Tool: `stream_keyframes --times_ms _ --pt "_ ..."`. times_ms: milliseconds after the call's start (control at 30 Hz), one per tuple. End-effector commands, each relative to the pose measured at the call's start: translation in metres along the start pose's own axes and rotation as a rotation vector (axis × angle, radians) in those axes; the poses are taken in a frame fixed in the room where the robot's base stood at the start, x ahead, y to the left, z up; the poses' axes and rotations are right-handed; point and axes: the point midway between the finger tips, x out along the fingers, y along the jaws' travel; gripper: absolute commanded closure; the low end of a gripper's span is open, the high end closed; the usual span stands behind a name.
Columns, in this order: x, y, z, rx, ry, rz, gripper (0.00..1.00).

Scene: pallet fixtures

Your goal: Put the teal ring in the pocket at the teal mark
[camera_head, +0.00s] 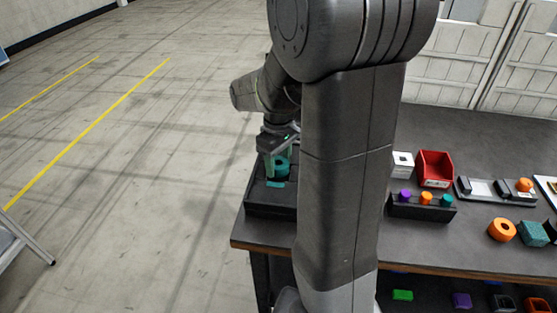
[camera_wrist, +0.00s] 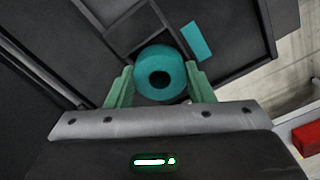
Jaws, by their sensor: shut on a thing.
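The teal ring (camera_wrist: 160,74) is a thick round piece with a dark centre hole. My gripper (camera_wrist: 160,86) is shut on it, with a green finger at each side. In the head view the ring (camera_head: 281,165) is between the fingers of my gripper (camera_head: 279,164), over the black pallet fixture (camera_head: 262,208). The teal mark (camera_wrist: 196,41) is a flat rectangle on the fixture, just beside the ring; it also shows in the head view (camera_head: 276,184). A square, dark-walled pocket (camera_wrist: 136,30) shows partly behind the ring. I cannot tell how deep the ring sits.
My arm hides the fixture's right part in the head view. To the right on the dark table (camera_head: 480,250) are a red bin (camera_head: 435,168), a white box (camera_head: 402,164), a black rack (camera_head: 422,210) with small coloured pieces, and an orange ring (camera_head: 502,230). Open floor lies left.

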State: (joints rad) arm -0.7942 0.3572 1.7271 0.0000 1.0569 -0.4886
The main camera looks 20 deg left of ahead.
Motion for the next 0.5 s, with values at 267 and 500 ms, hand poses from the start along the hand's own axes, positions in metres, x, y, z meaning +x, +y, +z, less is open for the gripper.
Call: stream_keyframes --times_ms 267,500 --pt "0.0063 0.0000 0.0000 0.000 0.000 0.000 0.79" --pt "0.0062 0.0000 0.0000 0.000 0.000 0.000 0.27"
